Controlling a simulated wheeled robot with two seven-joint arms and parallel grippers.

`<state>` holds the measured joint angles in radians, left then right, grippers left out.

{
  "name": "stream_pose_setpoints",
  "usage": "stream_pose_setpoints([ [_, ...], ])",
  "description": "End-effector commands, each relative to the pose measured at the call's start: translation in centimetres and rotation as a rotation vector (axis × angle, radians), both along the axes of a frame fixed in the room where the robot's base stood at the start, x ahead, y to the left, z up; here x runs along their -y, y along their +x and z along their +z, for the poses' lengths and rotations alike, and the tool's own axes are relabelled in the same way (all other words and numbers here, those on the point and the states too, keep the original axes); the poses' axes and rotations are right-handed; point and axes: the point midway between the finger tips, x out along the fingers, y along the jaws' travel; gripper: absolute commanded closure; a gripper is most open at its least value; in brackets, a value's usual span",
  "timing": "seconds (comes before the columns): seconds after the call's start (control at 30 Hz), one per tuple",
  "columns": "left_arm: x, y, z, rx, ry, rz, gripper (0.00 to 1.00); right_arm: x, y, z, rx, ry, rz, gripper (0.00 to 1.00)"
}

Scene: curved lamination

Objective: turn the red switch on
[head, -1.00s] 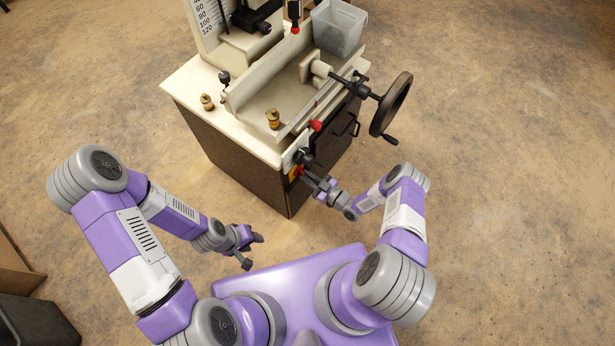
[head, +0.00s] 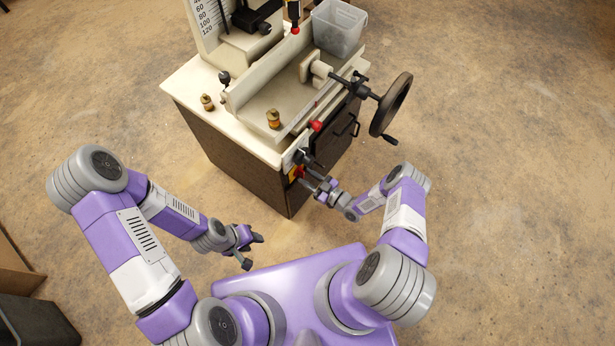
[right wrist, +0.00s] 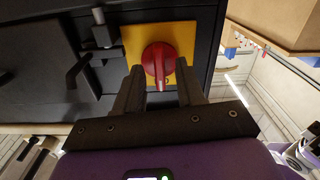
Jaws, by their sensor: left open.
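The red switch (right wrist: 159,60) is a round rotary knob with a raised ridge, on a yellow plate (right wrist: 185,36) on the machine's dark side. In the right wrist view its ridge points roughly down the picture, toward the gap between my fingers. In the head view the switch (head: 297,172) shows small and partly hidden. My right gripper (right wrist: 158,76) is open, with one finger on each side of the ridge; I cannot tell whether they touch it. It also shows beside the machine in the head view (head: 307,177). My left gripper (head: 253,250) is open and empty, away from the machine.
The machine has a pale worktop (head: 190,84), a handwheel (head: 391,104) on its right and a clear bin (head: 339,28) on top. A black handle (right wrist: 78,70) sits near the switch. The floor around the machine is clear.

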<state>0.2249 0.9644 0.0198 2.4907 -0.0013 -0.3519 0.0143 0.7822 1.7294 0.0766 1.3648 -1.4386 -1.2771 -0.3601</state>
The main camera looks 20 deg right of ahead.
Motion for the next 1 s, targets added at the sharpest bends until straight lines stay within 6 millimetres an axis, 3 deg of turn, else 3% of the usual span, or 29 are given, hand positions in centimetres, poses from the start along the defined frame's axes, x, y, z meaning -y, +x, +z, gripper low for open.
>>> stream_pose_setpoints([
  [0.43,0.0,0.0,1.4,0.0,0.0,0.0,0.57,4.1,-5.1,0.1,0.0,0.0,-0.001,0.62],
  [1.0,0.0,0.0,1.4,0.0,0.0,0.0,0.57,4.4,-5.6,0.0,0.0,0.0,-0.001,0.62],
])
